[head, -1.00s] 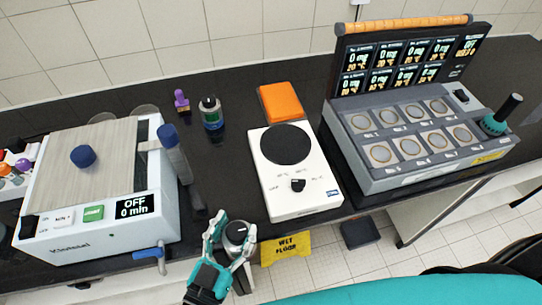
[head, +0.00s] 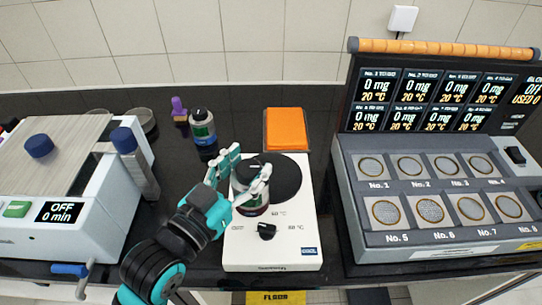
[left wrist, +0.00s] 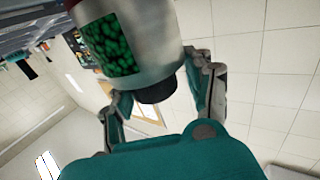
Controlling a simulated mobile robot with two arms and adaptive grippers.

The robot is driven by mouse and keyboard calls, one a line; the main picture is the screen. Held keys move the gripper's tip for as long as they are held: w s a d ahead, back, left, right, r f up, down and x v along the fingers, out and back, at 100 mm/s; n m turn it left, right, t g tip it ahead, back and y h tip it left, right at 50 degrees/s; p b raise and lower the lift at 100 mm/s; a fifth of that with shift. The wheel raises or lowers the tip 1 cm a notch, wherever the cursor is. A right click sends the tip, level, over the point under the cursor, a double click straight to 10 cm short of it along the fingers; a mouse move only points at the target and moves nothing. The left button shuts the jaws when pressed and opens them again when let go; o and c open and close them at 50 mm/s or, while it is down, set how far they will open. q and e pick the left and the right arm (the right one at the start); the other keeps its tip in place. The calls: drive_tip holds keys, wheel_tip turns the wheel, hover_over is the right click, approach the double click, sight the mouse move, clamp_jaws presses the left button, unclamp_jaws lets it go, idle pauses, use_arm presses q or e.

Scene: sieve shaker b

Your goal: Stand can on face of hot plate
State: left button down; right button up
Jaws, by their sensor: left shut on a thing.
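The hot plate (head: 292,238) is a white unit with a black knob at its front and a round black face (head: 287,180) at its back. My left gripper (head: 249,165) is shut around the upper part of the can (head: 251,203). The can is dark-topped and looks roughly upright in the head view, overlapping the front left of the face. Whether its base touches the plate cannot be told. In the left wrist view the can (left wrist: 135,45) shows silver metal, a green speckled label and a black end between the fingers. My right gripper is not in view.
A bottle (head: 202,128) and a purple item (head: 179,110) stand behind on the dark bench. An orange pad (head: 286,130) lies behind the plate. A white machine (head: 60,205) is at the left, a grey multi-well unit (head: 435,190) at the right.

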use_arm(q)
drive_tip(key=w+d+f+p, duration=0.1)
drive_tip(key=w+d+f, duration=0.1)
drive_tip(key=w, duration=0.3)
drive_tip(key=w+d+f+p, duration=0.1)
drive_tip(key=w+d+f, duration=0.1)
drive_tip(key=w, duration=0.4)
drive_tip(key=shift+w+f+p, duration=0.15)
drive_tip(key=shift+f+p, duration=0.05)
drive_tip(key=shift+p, duration=0.1)
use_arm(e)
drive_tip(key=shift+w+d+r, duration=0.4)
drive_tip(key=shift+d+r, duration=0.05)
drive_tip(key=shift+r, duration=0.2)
use_arm(q)
drive_tip(key=shift+f, duration=0.15)
drive_tip(key=c, duration=0.9)
unclamp_jaws()
drive_tip(key=shift+f, duration=0.1)
drive_tip(key=o, duration=0.4)
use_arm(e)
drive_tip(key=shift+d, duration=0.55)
